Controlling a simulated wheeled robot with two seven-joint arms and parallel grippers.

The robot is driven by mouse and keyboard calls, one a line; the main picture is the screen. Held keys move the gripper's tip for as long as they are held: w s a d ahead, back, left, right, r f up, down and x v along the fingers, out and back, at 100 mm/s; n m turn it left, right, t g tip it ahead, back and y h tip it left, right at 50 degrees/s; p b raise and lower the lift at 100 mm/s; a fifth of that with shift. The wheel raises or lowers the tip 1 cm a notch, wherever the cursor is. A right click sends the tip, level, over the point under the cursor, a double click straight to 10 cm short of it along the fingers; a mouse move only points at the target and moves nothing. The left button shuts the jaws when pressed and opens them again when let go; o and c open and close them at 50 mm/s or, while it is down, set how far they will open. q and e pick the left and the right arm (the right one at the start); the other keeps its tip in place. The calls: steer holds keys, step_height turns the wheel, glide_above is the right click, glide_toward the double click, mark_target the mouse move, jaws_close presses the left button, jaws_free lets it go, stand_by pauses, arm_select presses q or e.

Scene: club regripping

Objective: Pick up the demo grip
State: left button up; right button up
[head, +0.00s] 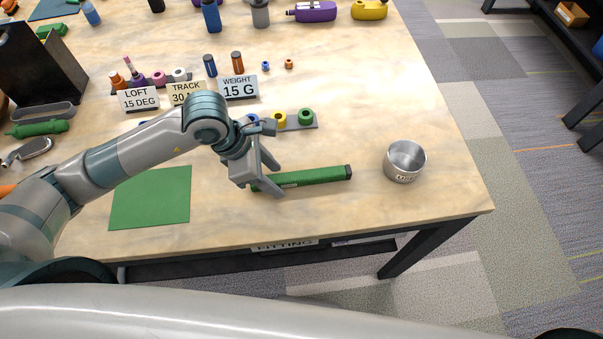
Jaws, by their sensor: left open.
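A long green grip (312,177) with a dark end cap at its right end lies on the table near the front edge. I take it to be the demo grip. My left gripper (266,182) is open over the left end of this grip, with its fingers pointing down. One finger hides part of the grip, and I cannot tell whether the fingers touch it. My right gripper is not in view.
A metal cup (405,160) stands to the right of the grip. A green mat (150,198) lies to the left. Behind are a rack with coloured rings (306,118) and label cards (238,87). The table between grip and cup is clear.

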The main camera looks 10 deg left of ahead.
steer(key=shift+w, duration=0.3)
arm_select(q)
steer(key=c, duration=1.1)
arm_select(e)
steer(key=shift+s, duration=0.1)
arm_select(q)
steer(key=shift+r, duration=0.1)
